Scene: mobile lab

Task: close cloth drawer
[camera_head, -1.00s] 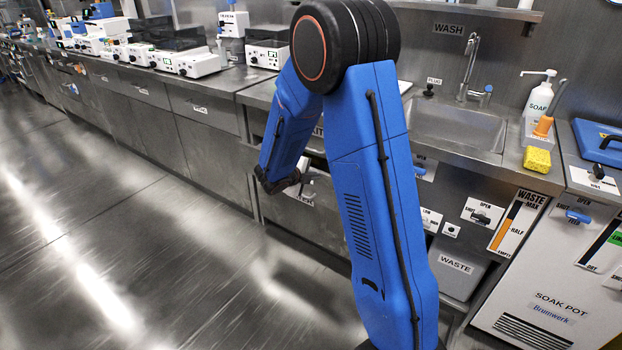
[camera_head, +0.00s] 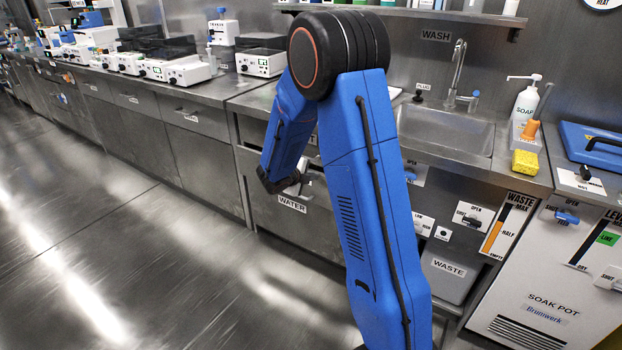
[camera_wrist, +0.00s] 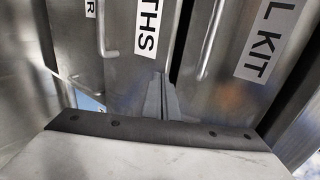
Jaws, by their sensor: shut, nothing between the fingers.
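In the wrist view a steel drawer front with a cut-off label ending in "THS" (camera_wrist: 147,28) fills the middle, turned on its side. In the head view my arm covers most of that drawer area, and the gripper is not clearly seen.
A front labelled "L KIT" (camera_wrist: 264,38) is on the right in the wrist view. The floor (camera_head: 130,260) at left is clear.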

